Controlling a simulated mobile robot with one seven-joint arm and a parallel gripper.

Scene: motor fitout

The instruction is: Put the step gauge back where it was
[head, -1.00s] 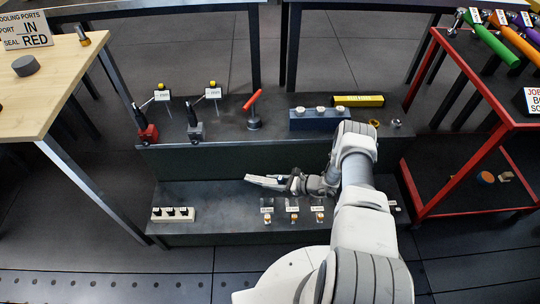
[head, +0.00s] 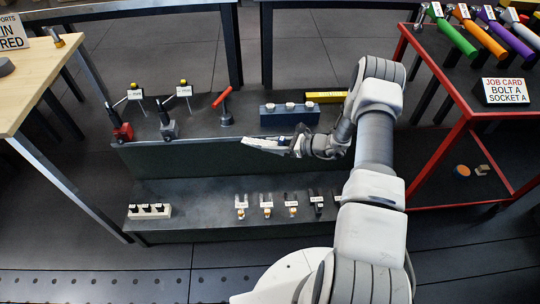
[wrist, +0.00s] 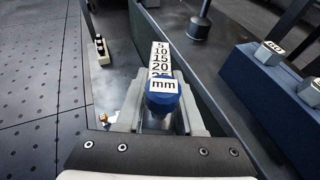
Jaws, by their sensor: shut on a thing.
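The step gauge (wrist: 159,59) is a strip with a white face numbered 5, 10, 15, 20 and a blue end marked "mm". My gripper (wrist: 162,112) is shut on it at the blue end, and the numbered strip points away from the wrist. In the head view the pale gauge (head: 262,145) sticks out to the left of my gripper (head: 297,147). It is held in front of the upper shelf's front face, below the blue block, and appears clear of both shelves.
The lower shelf (head: 195,190) holds a white slotted block (head: 149,211) and several small labelled parts. The upper shelf carries a red-based lever (head: 122,130), a grey-based one (head: 168,127), a red-handled tool (head: 225,115) and a blue block (head: 290,117). A red-framed cart (head: 440,122) stands right.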

